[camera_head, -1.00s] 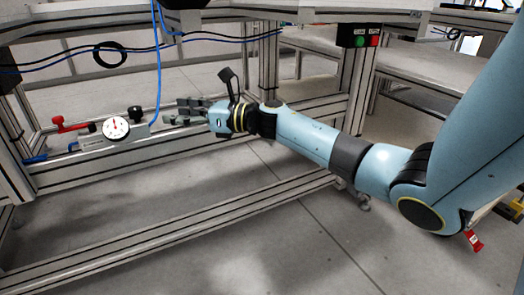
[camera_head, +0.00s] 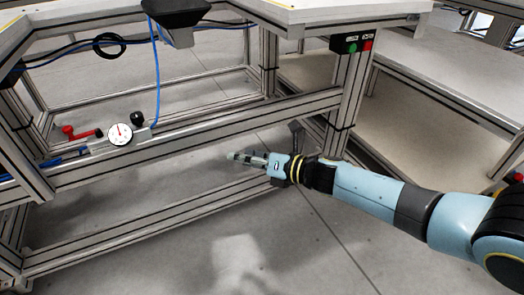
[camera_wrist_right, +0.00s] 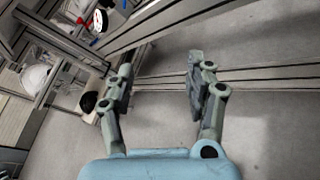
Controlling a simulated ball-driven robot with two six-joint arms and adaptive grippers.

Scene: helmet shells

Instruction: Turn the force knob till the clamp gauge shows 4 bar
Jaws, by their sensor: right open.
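The white round clamp gauge (camera_head: 120,134) sits on the frame's rail at the left in the head view; its needle points roughly upward, but its scale is too small to read. A black knob (camera_head: 137,118), which looks like the force knob, stands just right of and above the gauge. The gauge also shows at the top left of the right wrist view (camera_wrist_right: 99,20). My right gripper (camera_head: 235,156) is to the right of the gauge and knob, apart from both. Its fingers are spread and empty in the right wrist view (camera_wrist_right: 159,68). My left gripper is out of view.
A red-handled valve (camera_head: 82,132) is left of the gauge. A blue hose (camera_head: 156,75) hangs down near the knob. Aluminium rails (camera_head: 215,128) run beside my right gripper. A box with green and red buttons (camera_head: 358,43) is on the right post. The floor below is clear.

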